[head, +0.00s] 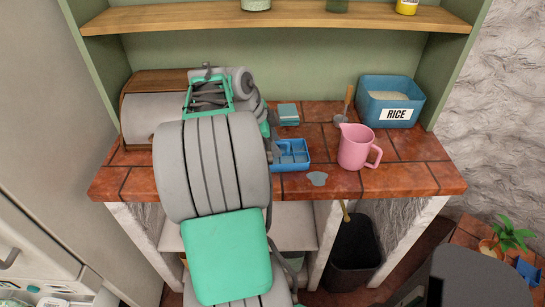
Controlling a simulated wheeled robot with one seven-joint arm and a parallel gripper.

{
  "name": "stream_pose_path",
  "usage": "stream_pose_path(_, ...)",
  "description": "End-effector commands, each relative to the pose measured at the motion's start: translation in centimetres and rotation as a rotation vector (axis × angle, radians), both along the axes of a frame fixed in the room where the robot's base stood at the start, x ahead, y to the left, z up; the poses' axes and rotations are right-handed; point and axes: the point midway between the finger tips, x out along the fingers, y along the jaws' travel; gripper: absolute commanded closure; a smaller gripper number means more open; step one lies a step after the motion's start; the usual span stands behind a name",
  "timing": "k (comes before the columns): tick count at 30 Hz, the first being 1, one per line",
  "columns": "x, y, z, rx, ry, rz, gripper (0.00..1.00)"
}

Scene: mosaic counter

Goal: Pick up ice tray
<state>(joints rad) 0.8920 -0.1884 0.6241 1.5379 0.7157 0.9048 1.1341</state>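The blue ice tray (293,153), with several square compartments, lies on the red tiled counter (425,178) near its front edge. Its left part is hidden behind my arm. My arm reaches over the counter from the bottom of the head view and covers most of my gripper. Only a small grey and green part, probably of my gripper (270,144), shows right at the tray's left side. I cannot tell whether it touches the tray, or whether the fingers are open or shut.
A pink pitcher (355,148) stands right of the tray, with a blue rice bin (390,108) behind it. A grey spill-like patch (317,179) lies in front. A small teal box (288,114) is behind the tray. A wooden bread box (150,112) stands at the left.

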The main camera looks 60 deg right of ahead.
Motion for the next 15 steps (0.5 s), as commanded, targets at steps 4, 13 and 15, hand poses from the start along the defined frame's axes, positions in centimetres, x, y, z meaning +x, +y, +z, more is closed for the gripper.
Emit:
stream_pose_path(4,0.01,0.02,0.02,0.0,0.0,0.001,0.74)
stream_pose_path(13,0.02,0.03,0.04,0.0,0.0,0.001,0.98)
stream_pose_path(15,0.02,0.03,0.04,0.0,0.0,0.001,1.0)
